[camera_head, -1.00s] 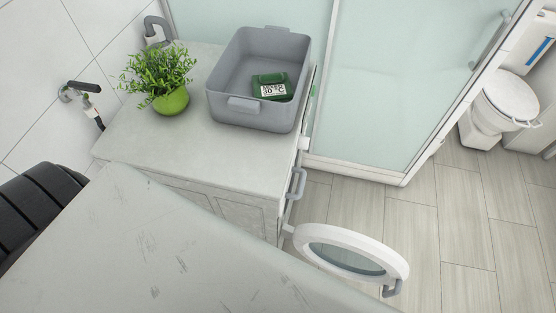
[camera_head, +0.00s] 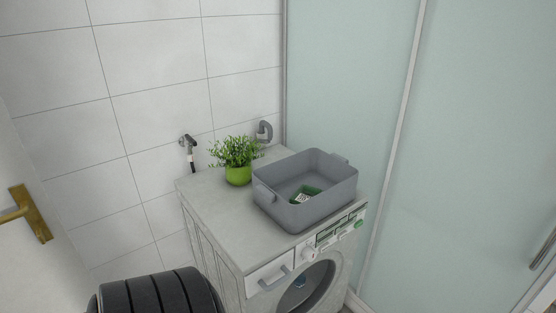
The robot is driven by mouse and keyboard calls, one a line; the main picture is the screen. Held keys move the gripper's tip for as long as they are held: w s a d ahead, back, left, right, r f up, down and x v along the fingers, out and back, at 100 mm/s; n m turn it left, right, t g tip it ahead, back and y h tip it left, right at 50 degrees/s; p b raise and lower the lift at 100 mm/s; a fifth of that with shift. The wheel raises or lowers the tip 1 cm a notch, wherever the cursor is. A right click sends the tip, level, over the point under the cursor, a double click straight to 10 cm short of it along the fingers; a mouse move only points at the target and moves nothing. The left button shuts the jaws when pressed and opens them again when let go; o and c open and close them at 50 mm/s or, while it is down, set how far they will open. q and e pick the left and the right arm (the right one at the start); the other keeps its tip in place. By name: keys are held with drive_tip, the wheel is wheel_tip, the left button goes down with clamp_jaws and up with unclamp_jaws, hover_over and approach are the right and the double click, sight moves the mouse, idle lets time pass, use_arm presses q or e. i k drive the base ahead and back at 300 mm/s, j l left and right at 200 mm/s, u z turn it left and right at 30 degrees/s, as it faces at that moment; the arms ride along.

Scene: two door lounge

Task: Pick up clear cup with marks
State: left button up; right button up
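No clear cup with marks shows in the head view. A grey bin (camera_head: 318,207) stands on top of the washing machine (camera_head: 229,224), with a small green item with a white label (camera_head: 303,196) lying inside it. Part of the bin's floor is hidden by its front wall. Neither of my grippers is in view.
A potted plant (camera_head: 238,174) stands on the machine left of the bin. A black ribbed object (camera_head: 160,294) is at the bottom. A door with a brass handle (camera_head: 24,212) is at the left. Frosted glass panels (camera_head: 345,75) stand behind and right.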

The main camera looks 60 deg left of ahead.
sight(300, 281)
drive_tip(key=l+u, duration=0.15)
drive_tip(key=u, duration=1.55)
